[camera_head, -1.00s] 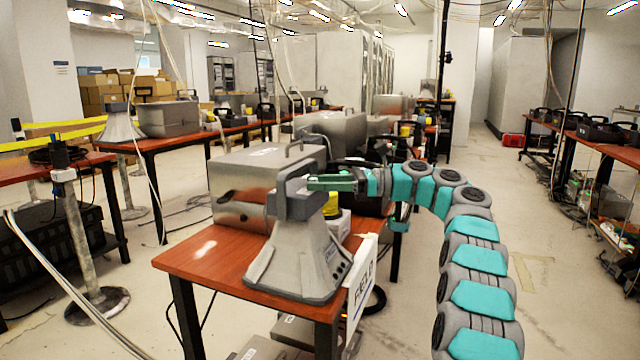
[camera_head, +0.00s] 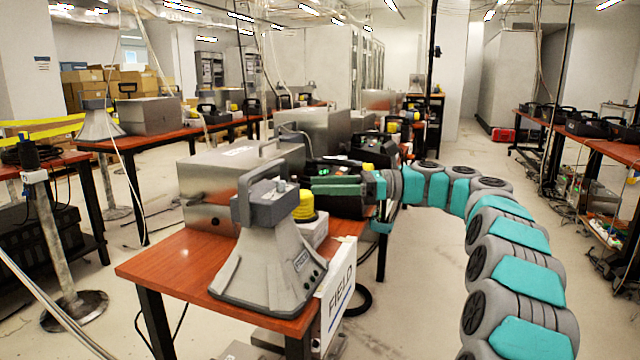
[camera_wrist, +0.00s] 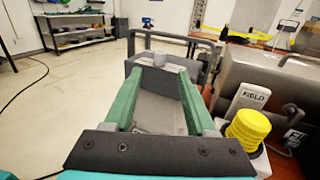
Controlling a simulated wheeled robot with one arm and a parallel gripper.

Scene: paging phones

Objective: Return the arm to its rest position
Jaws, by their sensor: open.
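My arm reaches in from the right in the head view, with its green-fingered gripper (camera_head: 318,185) above the red-brown table (camera_head: 150,268). The gripper is open and empty. Its tips are level with the grey paging phone (camera_head: 268,205), just to the right of it in the picture. The phone has an upright handle and sits on a flared grey base (camera_head: 265,270). In the wrist view the two green fingers (camera_wrist: 160,72) are spread apart. The phone's grey top (camera_wrist: 150,62) and handle show ahead between and beyond them; I cannot tell the exact gap.
A yellow cylinder (camera_head: 305,205) stands on a light box beside the phone. Metal cases (camera_head: 205,175) and black devices stand close behind. A FIELD sign (camera_head: 340,295) hangs at the table's right edge. The floor (camera_head: 415,290) to the right is open; another table (camera_head: 600,148) stands far right.

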